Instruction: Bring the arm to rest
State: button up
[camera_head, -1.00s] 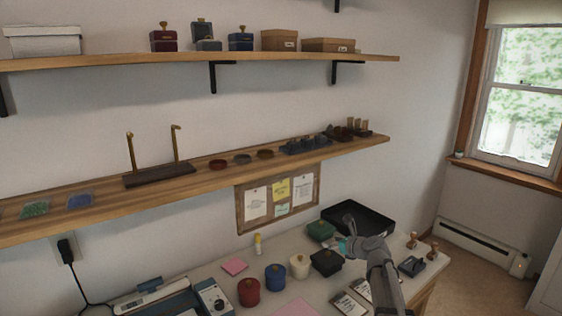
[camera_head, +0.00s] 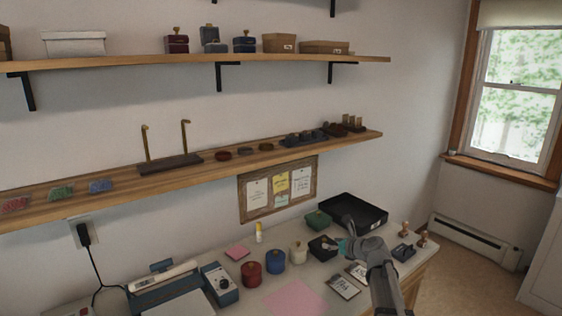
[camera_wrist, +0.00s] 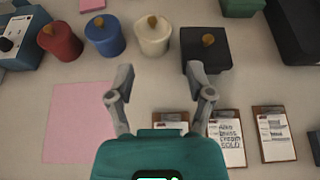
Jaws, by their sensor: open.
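My gripper (camera_wrist: 160,88) is open and empty in the wrist view, its two fingers spread above the workbench. In the head view my gripper (camera_head: 345,240) is at the right part of the bench, in front of the wall. A black lidded box (camera_wrist: 206,52) with a brown knob lies just beyond the right finger in the wrist view. A white jar (camera_wrist: 152,37), a blue jar (camera_wrist: 105,37) and a red jar (camera_wrist: 60,42) stand in a row to its left. Nothing is between the fingers.
A black tray (camera_head: 368,214) and a green box (camera_head: 318,218) stand at the back of the bench. A pink sheet (camera_wrist: 78,122) and several small clipboards (camera_wrist: 272,136) lie in front. Two wooden shelves (camera_head: 130,203) (camera_head: 200,62) run along the wall above the bench.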

jog(key=s+a+f+n+g+h, duration=0.1)
jog(key=s+f+n+g, duration=0.1)
jog(key=s+n, duration=0.2)
jog(key=s+a+f+n+g, duration=0.1)
jog(key=s+f+n+g, duration=0.1)
jog(key=n, duration=0.4)
jog(key=s+a+f+n+g+h, duration=0.1)
jog(key=s+a+f+n+g, duration=0.1)
jog(key=s+f+n, duration=0.2)
jog(key=shift+s+n+h, duration=0.3)
jog(key=shift+s+n, duration=0.4)
jog(key=shift+s, duration=0.6)
jog(key=s+n, duration=0.2)
jog(key=s+f+n+g+h, duration=0.1)
jog(key=s+n, duration=0.1)
jog(key=s+d+f+n+g+h, duration=0.1)
jog(key=s+n, duration=0.1)
jog(key=shift+s+f, duration=0.2)
jog(key=shift+s, duration=0.05)
jog(key=s+d+f+n+g+h, duration=0.1)
jog(key=s+d+n+g+h, duration=0.15)
jog(key=s+n, duration=0.45)
notch_tip(320, 180, down, 10)
jog(key=s+b, duration=0.2)
jog(key=b, duration=0.8)
notch_tip(320, 180, up, 18)
jog(key=p, duration=1.7)
jog(key=shift+s+f+p, duration=0.2)
jog(key=shift+s+p, duration=0.05)
jog(key=shift+p, duration=0.15)
